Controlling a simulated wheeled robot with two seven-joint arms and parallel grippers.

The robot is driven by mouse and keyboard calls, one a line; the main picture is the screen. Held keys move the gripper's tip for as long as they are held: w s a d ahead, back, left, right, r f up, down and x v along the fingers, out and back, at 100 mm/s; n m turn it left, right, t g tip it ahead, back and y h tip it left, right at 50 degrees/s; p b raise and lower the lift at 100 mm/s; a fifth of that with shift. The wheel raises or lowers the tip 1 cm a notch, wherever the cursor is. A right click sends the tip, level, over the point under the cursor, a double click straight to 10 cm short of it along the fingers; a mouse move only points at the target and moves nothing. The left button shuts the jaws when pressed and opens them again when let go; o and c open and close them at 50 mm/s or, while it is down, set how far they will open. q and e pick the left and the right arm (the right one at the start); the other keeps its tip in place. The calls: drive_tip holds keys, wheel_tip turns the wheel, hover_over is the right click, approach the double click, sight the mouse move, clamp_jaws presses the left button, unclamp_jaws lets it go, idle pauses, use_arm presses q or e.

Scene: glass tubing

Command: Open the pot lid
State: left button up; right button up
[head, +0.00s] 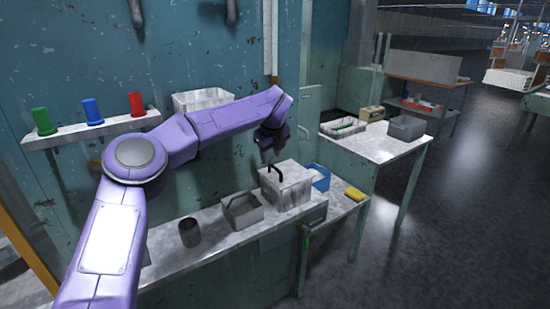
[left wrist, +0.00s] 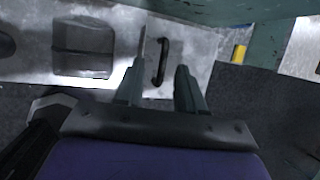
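The pot is a grey, box-like vessel (head: 292,194) on the metal bench, with a flat pale lid (head: 291,173) on top. A black arched handle (head: 275,174) stands on the lid; it also shows in the left wrist view (left wrist: 162,61). My left gripper (head: 268,156) is above the lid, close to the handle, pointing down. In the left wrist view its two fingers (left wrist: 160,78) are spread apart, with the handle seen between them. Nothing is held. Whether the fingers are level with the handle cannot be told. My right gripper is not in view.
A wall shelf (head: 82,136) holds green, blue and red cups.

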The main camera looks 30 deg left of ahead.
sight(272, 165)
use_arm(q)
drive_tip(key=x, duration=0.3)
drive_tip(key=shift+s+a+p, duration=0.2)
drive_tip(key=shift+p, duration=0.1)
drive_tip(key=w+f, duration=0.2)
drive_tip(key=shift+w+d+f, duration=0.1)
drive_tip(key=shift+w+f, duration=0.1)
drive_tip(key=shift+w, duration=0.1)
drive_tip(key=shift+s+r, duration=0.4)
drive_tip(key=shift+s, duration=0.15)
drive_tip(key=c, duration=0.3)
clamp_jaws()
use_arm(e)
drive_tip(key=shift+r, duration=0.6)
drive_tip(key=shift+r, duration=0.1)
use_arm(q)
drive_tip(key=shift+w+r, duration=0.1)
drive_tip(key=shift+r+g+p, duration=0.1)
drive_tip(key=shift+g+p, duration=0.2)
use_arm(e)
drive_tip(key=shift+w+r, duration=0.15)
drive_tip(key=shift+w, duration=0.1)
